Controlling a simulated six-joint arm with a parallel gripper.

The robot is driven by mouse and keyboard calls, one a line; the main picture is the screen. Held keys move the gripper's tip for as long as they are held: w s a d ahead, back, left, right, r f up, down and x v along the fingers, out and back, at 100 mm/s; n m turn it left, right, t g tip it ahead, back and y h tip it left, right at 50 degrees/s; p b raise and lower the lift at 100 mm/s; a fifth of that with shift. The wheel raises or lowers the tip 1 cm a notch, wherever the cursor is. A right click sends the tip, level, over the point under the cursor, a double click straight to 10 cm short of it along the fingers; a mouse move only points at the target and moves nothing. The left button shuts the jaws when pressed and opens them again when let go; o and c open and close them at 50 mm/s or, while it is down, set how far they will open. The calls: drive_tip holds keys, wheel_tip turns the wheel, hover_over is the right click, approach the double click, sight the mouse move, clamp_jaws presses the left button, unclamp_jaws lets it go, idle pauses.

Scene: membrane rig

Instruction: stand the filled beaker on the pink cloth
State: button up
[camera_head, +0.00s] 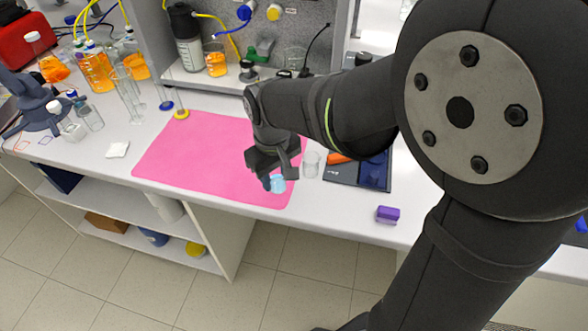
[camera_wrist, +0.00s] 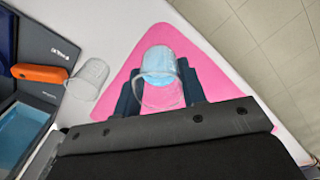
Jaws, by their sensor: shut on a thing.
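The pink cloth (camera_head: 190,150) lies flat on the white bench, and it also shows in the wrist view (camera_wrist: 205,75). My gripper (camera_head: 270,175) is over the right part of the cloth, near its front edge. It is shut on a clear beaker (camera_head: 277,184) with light blue liquid inside. In the wrist view the beaker (camera_wrist: 160,72) sits between the two dark fingers. It appears roughly upright. Whether its base touches the cloth or is slightly above it, I cannot tell. The gripper hides part of the beaker in the head view.
An empty clear beaker (camera_head: 310,164) stands just right of the cloth, beside a dark tray (camera_head: 345,172) with an orange object (camera_wrist: 40,73). A purple block (camera_head: 387,214) lies near the front edge. Glassware (camera_head: 130,95) stands to the left. The cloth's left part is clear.

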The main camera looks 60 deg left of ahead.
sight(277, 186)
drive_tip(key=shift+f, duration=1.95)
drive_tip(key=shift+f, duration=0.1)
drive_tip(key=o, duration=1)
wheel_tip(277, 186, up, 12)
drive_tip(key=shift+r, duration=0.15)
